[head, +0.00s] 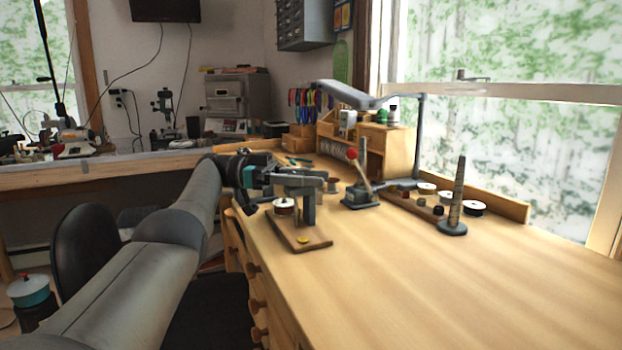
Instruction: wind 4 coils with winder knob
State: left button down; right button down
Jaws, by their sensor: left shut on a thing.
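The coil winder stands on a wooden base (289,234) near the left edge of the workbench, with a dark upright post (309,208). A spool with a pale top (284,205) sits at the post's left side, and a small yellow disc (302,240) lies on the base's front end. My left gripper (318,183) reaches in from the left at the top of the winder and is shut on its knob. The knob is mostly hidden by the fingers, so its exact angle cannot be told. My right gripper is not in view.
A red-knobbed lever device (359,190) stands just right of the winder. Behind it are a wooden cabinet (399,150) and a grey lamp (421,140). A dark tapered post (457,205) and a rack of spools (412,204) stand right. The front right benchtop (480,290) is clear.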

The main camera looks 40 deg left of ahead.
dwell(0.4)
pick_arm(q)
jog(key=shift+c, duration=2.3)
grip_release()
